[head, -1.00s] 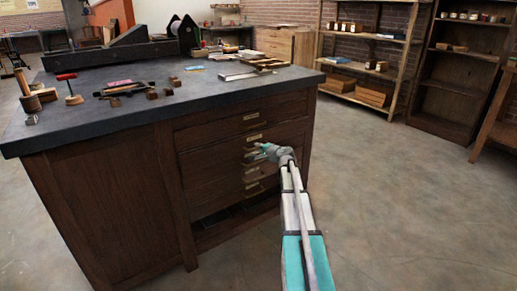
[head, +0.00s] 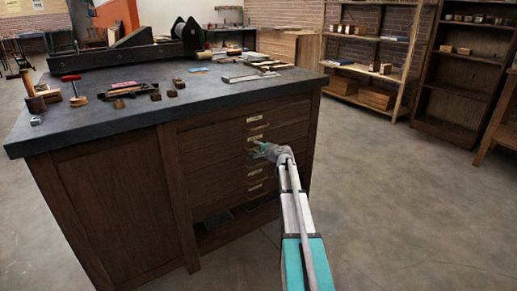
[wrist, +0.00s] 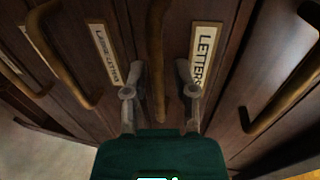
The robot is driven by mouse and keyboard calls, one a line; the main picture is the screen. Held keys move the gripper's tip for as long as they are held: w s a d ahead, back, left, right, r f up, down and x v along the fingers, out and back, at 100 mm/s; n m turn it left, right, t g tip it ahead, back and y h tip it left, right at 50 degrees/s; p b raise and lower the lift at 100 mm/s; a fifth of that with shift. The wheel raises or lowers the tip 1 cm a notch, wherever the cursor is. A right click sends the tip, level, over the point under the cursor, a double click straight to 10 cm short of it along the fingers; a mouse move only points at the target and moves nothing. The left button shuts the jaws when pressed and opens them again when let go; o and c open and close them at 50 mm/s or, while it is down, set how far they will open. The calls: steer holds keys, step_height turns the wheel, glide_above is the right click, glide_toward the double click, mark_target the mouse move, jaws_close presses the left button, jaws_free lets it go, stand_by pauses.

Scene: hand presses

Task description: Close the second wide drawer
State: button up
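The dark wooden cabinet (head: 215,150) has a stack of wide drawers, with pale labels and brass pull handles. The second wide drawer (head: 215,148) looks about flush with its neighbours; a small gap cannot be ruled out. My gripper (head: 258,150) is at the drawer fronts, partly hiding the handles there. In the wrist view my gripper (wrist: 160,85) has its two fingers apart, on either side of a brass handle (wrist: 157,50). Contact with it cannot be told. The label LETTERS (wrist: 206,55) is to the right of this handle, and another label (wrist: 104,52) is to its left.
Other handles (wrist: 285,90) stick out on both sides of my gripper. The grey worktop (head: 215,90) carries wooden tools and blocks, and its edge overhangs the drawers. An open dark slot (head: 222,217) is below the drawers. The floor (head: 400,210) to the right is clear.

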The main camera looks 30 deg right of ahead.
steer(key=shift+s, duration=0.15)
steer(key=p+v, duration=0.4)
steer(key=v, duration=1.2)
steer(key=w+a+r+m+g+p, duration=0.1)
steer(key=a+r+m+g+p, duration=0.1)
steer(key=r+m+p, duration=0.3)
steer(key=w+a+r+m+g+p, duration=0.1)
steer(key=r+m+g+p, duration=0.3)
steer(key=m+p, duration=0.8)
steer(key=shift+w+a+r+m+g+h+p, duration=0.35)
steer(key=shift+w+r+m+p, duration=0.1)
steer(key=shift+p, duration=0.2)
stand_by(1.1)
stand_by(0.7)
